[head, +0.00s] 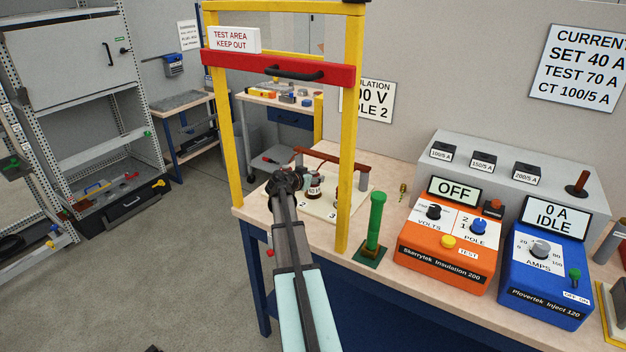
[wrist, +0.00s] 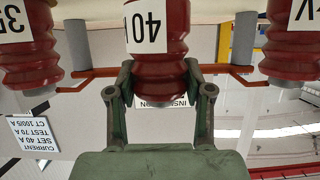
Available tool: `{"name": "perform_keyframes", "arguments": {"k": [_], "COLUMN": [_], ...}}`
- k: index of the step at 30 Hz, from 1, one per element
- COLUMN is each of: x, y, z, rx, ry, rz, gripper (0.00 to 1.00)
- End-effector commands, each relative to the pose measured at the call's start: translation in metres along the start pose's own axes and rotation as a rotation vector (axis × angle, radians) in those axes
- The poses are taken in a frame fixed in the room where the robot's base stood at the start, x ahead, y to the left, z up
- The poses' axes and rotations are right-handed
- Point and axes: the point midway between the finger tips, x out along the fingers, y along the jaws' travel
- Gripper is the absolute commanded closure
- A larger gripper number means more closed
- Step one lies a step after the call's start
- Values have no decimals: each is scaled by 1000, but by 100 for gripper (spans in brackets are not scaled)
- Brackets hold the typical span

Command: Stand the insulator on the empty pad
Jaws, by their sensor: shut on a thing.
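My gripper (wrist: 158,80) is shut on a red-brown ribbed insulator (wrist: 160,66) with a white "40" label, in the wrist view, which is upside down. The fingers hold its narrow end, and it looks upright. Its base is cut off by the frame, so I cannot tell whether it touches a pad. The insulator also shows in the head view (head: 315,187), beside my gripper (head: 297,181), over the cream board (head: 318,211). Similar insulators flank it in the wrist view, one labelled "35" (wrist: 25,50) and another at right (wrist: 296,45). No empty pad is clearly visible.
A yellow frame (head: 346,180) with a red bar (head: 275,74) stands around the board's front. A red-brown rail (head: 335,161) runs behind the insulators. A green post (head: 375,220) and orange tester (head: 447,243) stand to the right.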

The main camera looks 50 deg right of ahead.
Motion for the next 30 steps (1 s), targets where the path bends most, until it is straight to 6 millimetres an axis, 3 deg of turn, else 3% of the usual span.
{"name": "perform_keyframes", "arguments": {"k": [4, 16, 17, 18, 19, 30], "x": [4, 6, 6, 6, 6, 5], "y": [0, 0, 0, 0, 0, 0], "z": [11, 15, 15, 14, 14, 12], "rx": [-1, 0, 0, 0, 0, 0], "ry": [0, 1, 0, 0, 0, 0], "rz": [0, 0, 0, 0, 0, 0], "gripper": [96, 96, 46, 31, 24, 24]}}
